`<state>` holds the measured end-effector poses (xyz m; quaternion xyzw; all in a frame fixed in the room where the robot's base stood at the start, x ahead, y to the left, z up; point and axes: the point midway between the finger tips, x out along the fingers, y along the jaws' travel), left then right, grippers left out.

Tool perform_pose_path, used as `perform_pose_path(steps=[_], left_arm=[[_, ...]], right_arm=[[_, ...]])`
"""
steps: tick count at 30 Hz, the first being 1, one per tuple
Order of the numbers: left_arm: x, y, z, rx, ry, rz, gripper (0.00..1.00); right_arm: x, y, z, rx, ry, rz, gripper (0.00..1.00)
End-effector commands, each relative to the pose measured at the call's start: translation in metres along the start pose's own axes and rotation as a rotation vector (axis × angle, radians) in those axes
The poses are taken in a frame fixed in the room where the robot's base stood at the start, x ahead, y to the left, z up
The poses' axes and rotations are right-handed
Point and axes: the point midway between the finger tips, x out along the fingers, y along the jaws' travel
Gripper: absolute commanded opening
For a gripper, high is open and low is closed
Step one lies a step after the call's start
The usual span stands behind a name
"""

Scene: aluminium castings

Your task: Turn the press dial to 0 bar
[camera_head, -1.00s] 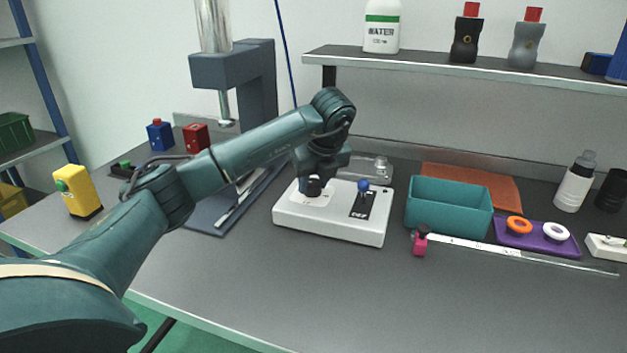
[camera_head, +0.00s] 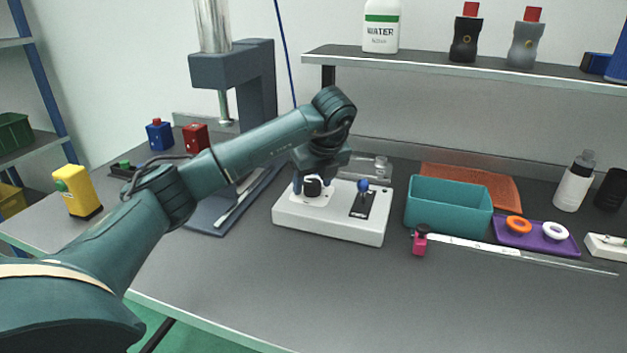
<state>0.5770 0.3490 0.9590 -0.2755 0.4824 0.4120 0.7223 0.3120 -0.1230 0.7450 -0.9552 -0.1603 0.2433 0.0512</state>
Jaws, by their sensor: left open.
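A white control box (camera_head: 340,231) stands on the grey bench at the middle of the head view. A black round dial (camera_head: 312,186) sits on its left part. A lever with a blue knob (camera_head: 363,185) stands on a dark plate on its right part. My left gripper (camera_head: 311,184) points down at the dial, with its fingers apart around or just above it. I cannot tell whether the fingers touch the dial. The scale marks are too small to read, and the wrist hides part of the box's back edge. My right gripper is not in view.
A teal bin (camera_head: 448,208), a purple tray (camera_head: 537,237) with rings, and a long ruler-like caliper (camera_head: 480,247) lie to the right. The press (camera_head: 240,75) stands behind my arm. A yellow button box (camera_head: 76,192) stands left. The front of the bench is clear.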

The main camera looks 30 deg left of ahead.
Motion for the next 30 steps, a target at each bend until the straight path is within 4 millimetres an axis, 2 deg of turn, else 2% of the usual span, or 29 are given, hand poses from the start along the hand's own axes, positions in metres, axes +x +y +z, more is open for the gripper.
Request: perform_pose_path(steps=[5,8,17,18,21,25,30], left_arm=[[-0.005,0.0,0.0,0.001,-0.001,-0.002,0.55],[-0.018,-0.001,0.0,0.001,-0.002,-0.004,0.55],[-0.085,-0.001,0.001,0.0,-0.003,-0.004,0.55],[-0.097,0.0,0.003,0.001,-0.005,-0.004,0.55],[-0.114,0.0,0.003,0.001,-0.004,-0.003,0.55],[-0.127,0.0,0.001,0.001,-0.002,-0.002,0.55],[-0.132,0.0,0.0,0.0,0.0,0.0,0.55]], right_arm=[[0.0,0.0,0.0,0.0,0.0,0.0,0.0],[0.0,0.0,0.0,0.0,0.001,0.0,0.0],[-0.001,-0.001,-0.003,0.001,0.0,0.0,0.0],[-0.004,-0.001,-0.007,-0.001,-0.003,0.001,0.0],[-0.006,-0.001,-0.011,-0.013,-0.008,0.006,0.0],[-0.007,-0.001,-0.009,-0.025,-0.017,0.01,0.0],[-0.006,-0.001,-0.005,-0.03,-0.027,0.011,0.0]])
